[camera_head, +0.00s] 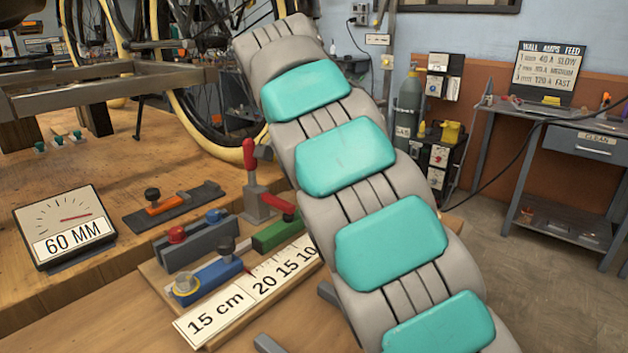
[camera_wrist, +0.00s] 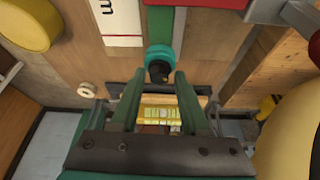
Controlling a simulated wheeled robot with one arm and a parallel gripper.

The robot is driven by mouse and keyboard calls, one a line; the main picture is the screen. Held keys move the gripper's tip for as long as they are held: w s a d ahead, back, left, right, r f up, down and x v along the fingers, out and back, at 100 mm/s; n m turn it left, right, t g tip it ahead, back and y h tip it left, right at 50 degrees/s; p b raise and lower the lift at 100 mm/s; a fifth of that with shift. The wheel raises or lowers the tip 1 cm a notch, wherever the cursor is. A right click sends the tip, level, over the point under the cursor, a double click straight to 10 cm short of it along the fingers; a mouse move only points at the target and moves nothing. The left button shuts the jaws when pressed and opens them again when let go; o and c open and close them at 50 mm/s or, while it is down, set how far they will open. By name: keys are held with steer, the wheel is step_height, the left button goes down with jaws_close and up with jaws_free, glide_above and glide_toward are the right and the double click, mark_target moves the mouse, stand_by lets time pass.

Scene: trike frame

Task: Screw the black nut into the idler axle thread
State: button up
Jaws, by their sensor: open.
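In the wrist view, my gripper (camera_wrist: 157,82) is open, its two green fingers apart. A small black knob-like piece (camera_wrist: 158,71) with a teal round part behind it shows just beyond and between the fingertips. I cannot tell whether it is the black nut, or whether it touches a finger. In the head view, my grey and teal arm crosses the middle and hides what lies behind it; the gripper does not show there. Black knobs show on a blue block (camera_head: 207,276) and on an orange-topped tool (camera_head: 163,204). I cannot make out the idler axle thread.
The wooden bench (camera_head: 110,300) carries a gauge reading 60 MM (camera_head: 68,227), a ruler board (camera_head: 215,318) and a red-handled clamp (camera_head: 255,185). Metal frame rails (camera_head: 110,85) lie at the upper left. In the wrist view, a yellow round part (camera_wrist: 30,25) is at the upper left.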

steer(key=shift+f, duration=0.1)
steer(key=shift+s+d+n+b, duration=0.1)
steer(key=shift+n+b, duration=0.25)
steer(key=shift+n, duration=0.15)
steer(key=shift+n+y, duration=0.3)
steer(key=shift+n, duration=0.1)
steer(key=shift+t, duration=0.3)
steer(key=shift+n+b, duration=0.4)
steer(key=shift+n, duration=0.1)
steer(key=shift+n+y, duration=0.3)
steer(key=shift+d+n+y+b, duration=0.1)
steer(key=shift+n+y+b, duration=0.25)
steer(key=shift+n, duration=0.55)
